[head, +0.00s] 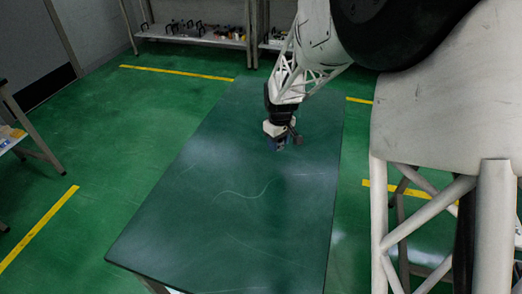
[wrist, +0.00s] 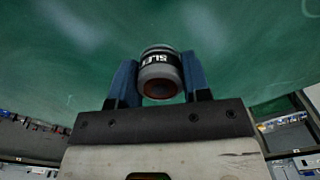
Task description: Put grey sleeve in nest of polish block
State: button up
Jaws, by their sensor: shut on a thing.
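The grey sleeve (wrist: 160,73) is a short cylinder with a black lettered band and a dark reddish opening towards the wrist camera. It sits between the two blue fingers of my gripper (wrist: 161,80), which are shut on it. In the head view, my gripper (head: 279,145) is over the far part of the green table; the sleeve is too small and covered there to make out. I cannot tell the gap between the sleeve and the table. I see no polish block in either view.
The dark green table (head: 200,225) is bare apart from a thin pale curved line on its surface. Shelves with small items (head: 195,33) stand beyond the far end. Another table edge (head: 12,135) shows at the far left.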

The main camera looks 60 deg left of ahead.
jog(key=n, duration=0.1)
send_over(262, 168)
jog(key=shift+f, duration=0.15)
jog(key=shift+f, duration=1.85)
jog(key=shift+f, duration=2)
jog(key=shift+f, duration=0.15)
jog(key=o, duration=0.9)
jog(key=shift+o, duration=0.2)
